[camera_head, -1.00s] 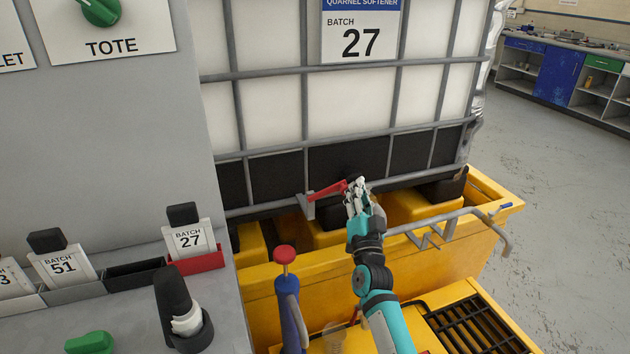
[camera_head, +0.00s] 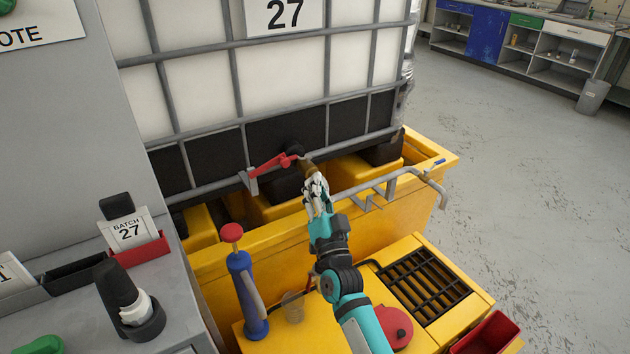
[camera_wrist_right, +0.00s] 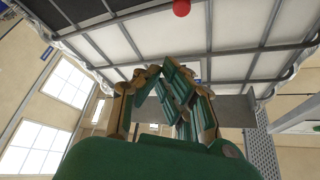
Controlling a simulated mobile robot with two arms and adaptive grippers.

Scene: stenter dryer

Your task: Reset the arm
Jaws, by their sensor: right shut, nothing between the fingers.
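My right gripper (camera_head: 316,186) is low in front of the caged white tote (camera_head: 185,80), above the yellow tray's front edge. In the right wrist view its fingers (camera_wrist_right: 168,75) are drawn together with nothing seen between them. The red valve lever (camera_head: 270,163) is at the tote's lower front, pointing left. My fingertips are just right of and below its right end, by the brass-coloured outlet (camera_head: 308,167); I cannot tell whether they touch it. My left gripper is not in view.
The yellow tray (camera_head: 400,205) has a grey bent pipe (camera_head: 405,172) along its rim. A blue pump with a red knob (camera_head: 231,233) stands left of my arm. A control desk (camera_head: 180,285) holds batch cards (camera_head: 127,231). Open floor (camera_head: 530,170) lies right.

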